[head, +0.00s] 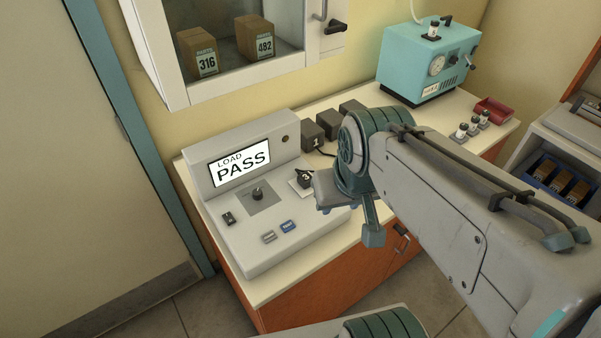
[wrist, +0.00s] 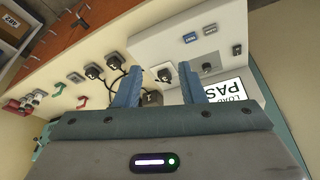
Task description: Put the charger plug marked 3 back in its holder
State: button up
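The charger plug marked 3 (head: 304,178) is black and sits on a small white plate on the sloped top of the tester (head: 252,240). In the wrist view the plug (wrist: 165,75) shows on its plate, seen between the finger lines. My gripper (head: 326,208) is close to the plug's right in the head view. In the wrist view my gripper (wrist: 161,68) is open, with two blue fingers apart and nothing held. Black plugs (wrist: 93,70) with cords stand on the bench in the wrist view. I cannot tell which holder belongs to plug 3.
The tester's screen (head: 240,162) reads LOAD PASS. Dark boxes (head: 312,135) stand along the bench behind it, the nearest marked 1. A teal machine (head: 428,62) and a red tray (head: 494,112) are farther back. A wall cabinet (head: 232,50) hangs above. My arm hides part of the bench.

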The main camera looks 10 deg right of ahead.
jog(key=o, duration=0.5)
jog(key=n+g, duration=0.4)
jog(key=n, duration=0.1)
send_over(306, 177)
notch_tip(306, 177, down, 12)
jog(key=shift+r+p, duration=0.1)
jog(key=shift+p, duration=0.25)
notch_tip(306, 177, down, 9)
jog(key=b, duration=0.6)
jog(key=shift+b, duration=0.3)
